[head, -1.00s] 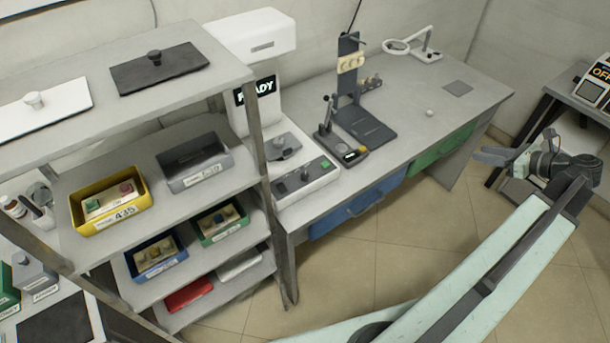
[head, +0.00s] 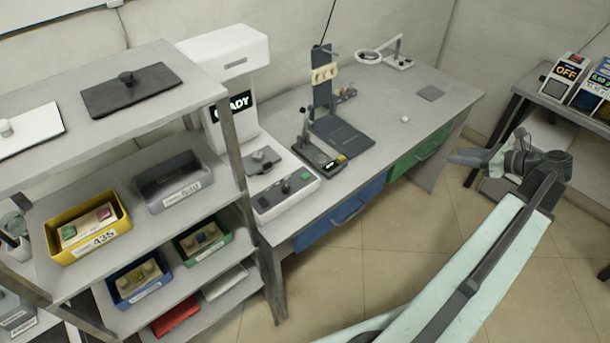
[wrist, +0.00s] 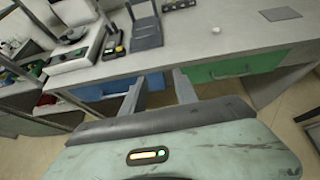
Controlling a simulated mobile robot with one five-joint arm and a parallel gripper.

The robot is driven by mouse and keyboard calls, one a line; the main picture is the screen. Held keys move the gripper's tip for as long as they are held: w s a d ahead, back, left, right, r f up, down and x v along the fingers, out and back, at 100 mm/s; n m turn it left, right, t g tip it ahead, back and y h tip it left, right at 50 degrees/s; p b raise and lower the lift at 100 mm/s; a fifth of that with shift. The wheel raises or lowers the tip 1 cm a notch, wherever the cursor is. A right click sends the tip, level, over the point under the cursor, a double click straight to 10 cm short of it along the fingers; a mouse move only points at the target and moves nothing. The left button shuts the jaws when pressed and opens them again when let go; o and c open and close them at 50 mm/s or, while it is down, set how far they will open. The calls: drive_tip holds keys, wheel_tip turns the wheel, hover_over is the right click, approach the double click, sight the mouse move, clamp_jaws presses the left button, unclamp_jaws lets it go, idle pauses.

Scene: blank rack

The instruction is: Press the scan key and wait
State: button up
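The white scanner (head: 222,45) stands at the left end of the workbench, behind the shelf rack. Its dark screen (head: 233,106) shows "ADY", with the first letters hidden by the rack post. Its front control panel (head: 268,204) carries a dark knob (head: 285,188) and a green key (head: 305,176); no label on the key is readable. My gripper (head: 468,158) is in the air right of the bench, well away from the panel. In the wrist view my gripper (wrist: 157,88) has its two fingers apart with nothing between them. The scanner's white base (wrist: 75,52) shows there at upper left.
The rack (head: 235,165) holds several coloured bins and stands close to the scanner's left. Open floor (head: 400,245) lies before the drawers. A side table (head: 530,88) stands right.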

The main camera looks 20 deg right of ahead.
clamp_jaws()
idle(1.6)
